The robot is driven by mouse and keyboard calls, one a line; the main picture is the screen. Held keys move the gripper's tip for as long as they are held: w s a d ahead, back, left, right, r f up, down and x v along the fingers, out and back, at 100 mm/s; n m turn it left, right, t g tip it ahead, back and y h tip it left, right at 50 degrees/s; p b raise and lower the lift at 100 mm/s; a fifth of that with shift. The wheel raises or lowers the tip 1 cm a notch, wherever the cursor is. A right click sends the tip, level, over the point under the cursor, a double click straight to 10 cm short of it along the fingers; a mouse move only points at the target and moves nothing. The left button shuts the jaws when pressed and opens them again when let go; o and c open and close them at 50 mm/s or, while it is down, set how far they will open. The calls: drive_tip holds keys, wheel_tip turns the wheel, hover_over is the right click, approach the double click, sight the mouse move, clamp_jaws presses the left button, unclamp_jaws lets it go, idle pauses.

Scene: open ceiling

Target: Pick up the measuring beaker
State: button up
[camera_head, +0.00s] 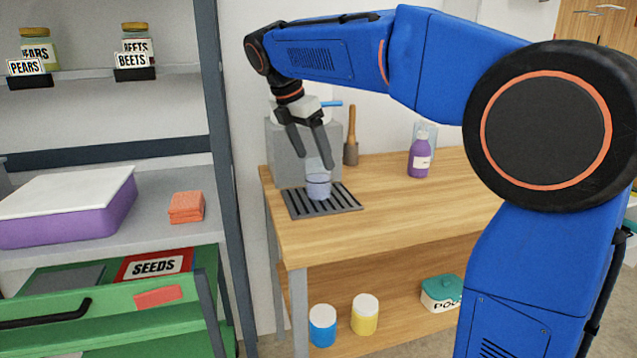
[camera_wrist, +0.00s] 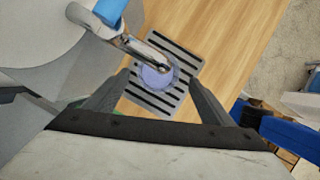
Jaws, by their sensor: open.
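The measuring beaker (camera_head: 318,187) is a small, clear, bluish cup standing upright on a dark slatted drip tray (camera_head: 345,204) on the wooden counter. In the wrist view the beaker (camera_wrist: 155,76) shows from above, partly covered by a metal spout (camera_wrist: 135,46) with a blue handle. My gripper (camera_head: 310,160) is open above the beaker, its fingers pointing down. In the wrist view the fingers of my gripper (camera_wrist: 160,88) lie to either side of the beaker, apart from it. Nothing is between the fingertips that I can see gripped.
A grey dispenser (camera_head: 288,150) stands close behind the tray, its spout over the beaker. A wooden-handled tool in a holder (camera_head: 351,140) and a purple bottle (camera_head: 420,155) stand farther right. A shelf rack (camera_head: 222,150) rises at the left. The counter's right front is clear.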

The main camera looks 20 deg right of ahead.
sight(319, 165)
drive_tip(key=shift+w+x, duration=0.2)
drive_tip(key=shift+x, duration=2.3)
drive_tip(key=shift+d+r, duration=0.1)
drive_tip(key=shift+d, duration=0.05)
drive_tip(key=c, duration=1.3)
drive_tip(key=shift+r, duration=0.25)
